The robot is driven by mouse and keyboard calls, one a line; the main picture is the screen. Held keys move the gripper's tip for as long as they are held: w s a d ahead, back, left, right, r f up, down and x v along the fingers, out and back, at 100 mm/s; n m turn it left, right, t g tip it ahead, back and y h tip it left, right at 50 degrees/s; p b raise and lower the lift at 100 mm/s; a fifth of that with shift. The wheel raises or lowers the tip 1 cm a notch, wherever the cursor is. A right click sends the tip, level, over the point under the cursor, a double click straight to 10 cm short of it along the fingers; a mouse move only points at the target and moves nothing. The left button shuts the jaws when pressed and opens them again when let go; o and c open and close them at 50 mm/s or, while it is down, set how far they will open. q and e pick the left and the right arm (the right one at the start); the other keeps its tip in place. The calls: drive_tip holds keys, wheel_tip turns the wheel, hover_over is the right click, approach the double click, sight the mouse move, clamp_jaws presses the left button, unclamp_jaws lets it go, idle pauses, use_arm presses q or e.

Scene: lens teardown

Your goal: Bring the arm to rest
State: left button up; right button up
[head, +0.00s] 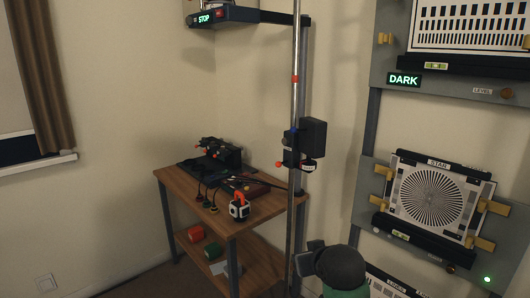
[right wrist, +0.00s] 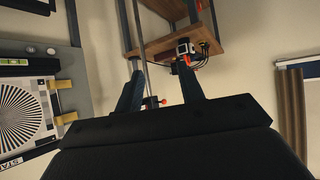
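My right gripper (right wrist: 161,68) shows in the right wrist view with its two dark fingers apart and nothing between them. A dark rounded part with green below it, at the bottom of the head view, looks like part of my arm; no fingers can be made out there. My left gripper is in neither view. The wooden table (head: 175,182) stands in the corner, and it also shows at the top of the right wrist view (right wrist: 215,42), beyond my right gripper.
A vertical pole (head: 295,225) with a black carriage (head: 313,140) stands in front of the table. A star chart (head: 433,197) is clamped to a wall panel at right, below a DARK sign (head: 404,80). Red (head: 195,233) and green (head: 213,250) rolls lie on the lower shelf.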

drive_tip(key=s+d+f+g, duration=0.3)
drive_tip(key=s+f+g, duration=0.5)
drive_tip(key=s+f, duration=2.4)
drive_tip(key=s, duration=0.3)
drive_tip(key=shift+s+m+h, duration=0.2)
drive_tip(key=shift+m+h, duration=0.1)
drive_tip(key=shift+h, duration=0.1)
drive_tip(key=shift+d, duration=0.1)
